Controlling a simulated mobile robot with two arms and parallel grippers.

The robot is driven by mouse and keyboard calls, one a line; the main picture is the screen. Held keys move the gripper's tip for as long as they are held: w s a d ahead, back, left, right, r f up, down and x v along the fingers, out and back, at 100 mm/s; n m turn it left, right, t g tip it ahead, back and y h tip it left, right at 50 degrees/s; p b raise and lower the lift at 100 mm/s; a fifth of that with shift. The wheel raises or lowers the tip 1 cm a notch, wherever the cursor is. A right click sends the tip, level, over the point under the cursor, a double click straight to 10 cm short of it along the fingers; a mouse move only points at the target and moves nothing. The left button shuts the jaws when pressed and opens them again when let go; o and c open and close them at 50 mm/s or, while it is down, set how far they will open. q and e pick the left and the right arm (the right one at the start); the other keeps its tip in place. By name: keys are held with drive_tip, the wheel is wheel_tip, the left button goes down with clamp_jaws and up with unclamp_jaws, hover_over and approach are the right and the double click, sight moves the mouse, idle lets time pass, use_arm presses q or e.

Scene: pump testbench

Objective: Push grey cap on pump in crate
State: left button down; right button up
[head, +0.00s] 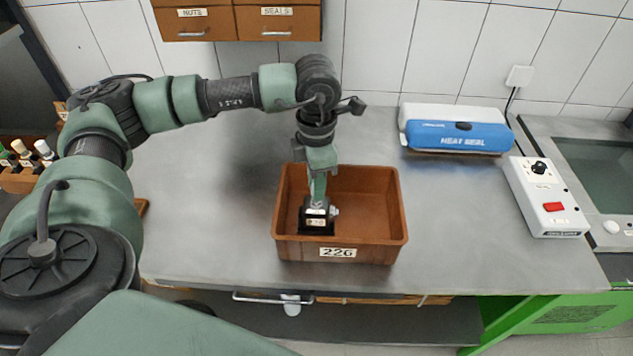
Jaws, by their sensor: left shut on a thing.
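A brown crate (385,235) labelled 226 stands on the grey bench. A small pump (317,222) with a black body and a pale label stands inside the crate, left of its middle. My left gripper (317,200) points down into the crate and is shut at the top of the pump. The fingers cover the pump's top, so I cannot make out the grey cap or tell whether it sits on the pump. My right gripper is not in view.
A blue and white heat sealer (457,131) and a white control box (547,197) with a red switch stand to the right. Drawers (238,20) hang on the wall above. Bottles (25,153) stand in a rack at far left. The bench is clear around the crate.

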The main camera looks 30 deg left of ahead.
use_arm(q)
drive_tip(key=shift+f+b, duration=0.85)
drive_tip(key=shift+b, duration=0.85)
idle(3.1)
drive_tip(key=shift+c, duration=1.5)
unclamp_jaws()
drive_tip(key=shift+r+p, duration=0.75)
drive_tip(key=shift+r, duration=0.6)
drive_tip(key=shift+r+p, duration=1.25)
drive_tip(key=shift+r, duration=0.95)
